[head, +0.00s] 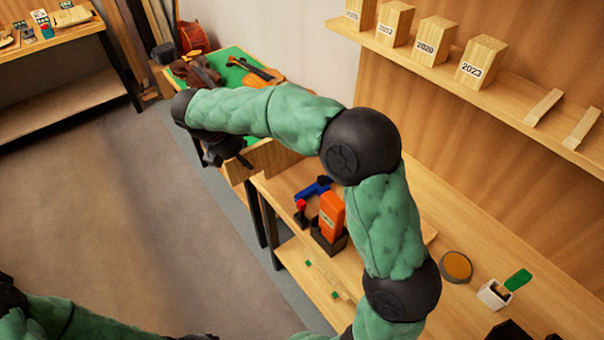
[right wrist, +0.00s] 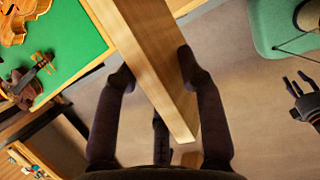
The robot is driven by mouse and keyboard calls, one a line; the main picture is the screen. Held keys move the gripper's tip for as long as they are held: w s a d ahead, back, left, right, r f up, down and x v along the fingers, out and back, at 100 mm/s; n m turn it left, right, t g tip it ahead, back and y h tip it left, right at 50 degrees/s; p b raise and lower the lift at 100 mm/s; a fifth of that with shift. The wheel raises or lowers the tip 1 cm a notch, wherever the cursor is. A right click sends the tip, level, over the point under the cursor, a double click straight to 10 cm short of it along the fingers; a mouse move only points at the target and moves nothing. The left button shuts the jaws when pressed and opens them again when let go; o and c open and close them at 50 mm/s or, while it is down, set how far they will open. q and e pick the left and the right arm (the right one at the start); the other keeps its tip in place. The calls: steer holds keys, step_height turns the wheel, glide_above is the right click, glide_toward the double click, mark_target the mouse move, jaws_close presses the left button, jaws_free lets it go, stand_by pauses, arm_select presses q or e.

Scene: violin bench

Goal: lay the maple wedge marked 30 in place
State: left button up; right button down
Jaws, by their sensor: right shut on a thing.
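My right gripper (head: 222,150) reaches over to the left, past the end of the bench, near the green-topped table. It is shut on a long pale wooden wedge (right wrist: 160,60), with one finger on each side of it in the right wrist view (right wrist: 158,75). The wedge also shows in the head view (head: 238,171), partly behind my arm. No mark 30 is readable on it. My left gripper (right wrist: 300,100) shows at the right edge of the right wrist view, with its fingers apart and empty.
A violin (head: 255,73) lies on the green mat (head: 232,54). The bench holds an orange block-shaped tool (head: 331,215), a round tin (head: 456,266) and a white pot (head: 494,293). The wall shelf carries several dated wood blocks (head: 481,62) and two pale strips (head: 543,107). Open floor lies left.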

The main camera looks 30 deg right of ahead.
mark_target(275, 158)
steer(key=d+f+b, duration=0.1)
steer(key=d, duration=0.2)
steer(key=s+d+f+b, duration=0.1)
steer(key=d, duration=0.1)
steer(key=d+f+b, duration=0.1)
steer(key=d+f, duration=0.1)
steer(key=d, duration=0.1)
steer(key=shift+s+d, duration=0.15)
steer(key=shift+d, duration=0.15)
steer(key=d+f+b, duration=0.1)
steer(key=f, duration=0.1)
steer(key=d+f+b, duration=0.2)
steer(key=f, duration=0.1)
steer(key=d+f+b, duration=0.1)
steer(key=f, duration=0.2)
steer(key=shift+s+d, duration=0.3)
steer(key=shift+s, duration=0.05)
steer(key=shift+f+b, duration=0.3)
steer(key=shift+f, duration=0.05)
steer(key=shift+r, duration=0.1)
steer(key=c, duration=0.8)
jaws_free()
steer(key=shift+o, duration=0.2)
